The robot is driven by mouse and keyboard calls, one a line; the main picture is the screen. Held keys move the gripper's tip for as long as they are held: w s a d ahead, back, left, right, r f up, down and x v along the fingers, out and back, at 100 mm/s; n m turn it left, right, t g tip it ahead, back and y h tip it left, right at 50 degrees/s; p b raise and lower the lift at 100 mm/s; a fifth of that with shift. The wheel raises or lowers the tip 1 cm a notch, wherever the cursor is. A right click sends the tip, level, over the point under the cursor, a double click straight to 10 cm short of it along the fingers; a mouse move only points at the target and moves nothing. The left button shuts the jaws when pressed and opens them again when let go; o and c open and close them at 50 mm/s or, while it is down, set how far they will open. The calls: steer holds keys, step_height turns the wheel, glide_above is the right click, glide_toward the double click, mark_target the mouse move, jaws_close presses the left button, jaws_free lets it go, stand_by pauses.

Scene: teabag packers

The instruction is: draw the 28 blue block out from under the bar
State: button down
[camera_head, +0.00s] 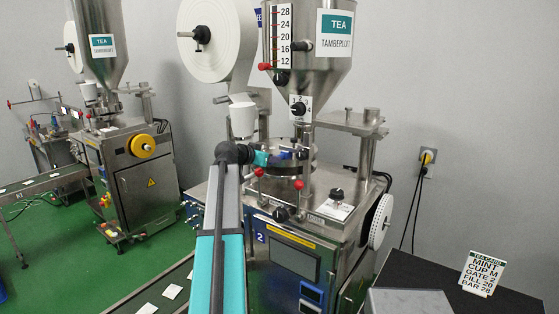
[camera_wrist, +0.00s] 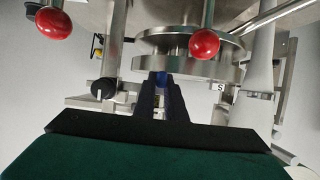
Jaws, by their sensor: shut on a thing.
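My gripper (camera_head: 272,158) reaches in at the front of the middle tea machine, below its hopper. In the wrist view, the gripper's dark fingers (camera_wrist: 160,100) are shut on a small blue block (camera_wrist: 162,79). Only a little of the block shows between the fingertips, and its number cannot be read. The block is at the front edge of the round steel plates (camera_wrist: 180,64). I cannot tell which part is the bar, or how much of the block is under it.
Red-knobbed levers (camera_wrist: 205,43) hang close to the fingers. A white cup (camera_head: 242,117) is left of the hopper (camera_head: 310,60). A tea card (camera_head: 483,272) stands on the dark table at the right. Another machine (camera_head: 135,175) stands at the left.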

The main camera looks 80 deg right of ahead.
steer(key=w+a+b, duration=0.2)
steer(key=w+a, duration=0.1)
steer(key=a, duration=0.3)
steer(key=shift+w+a, duration=0.15)
steer(key=shift+a, duration=0.05)
stand_by(1.4)
steer(key=shift+w+a+r, duration=0.1)
steer(key=shift+a, duration=0.05)
stand_by(0.4)
steer(key=v, duration=0.6)
steer(key=shift+r, duration=0.3)
stand_by(0.5)
steer(key=shift+w+a, duration=0.1)
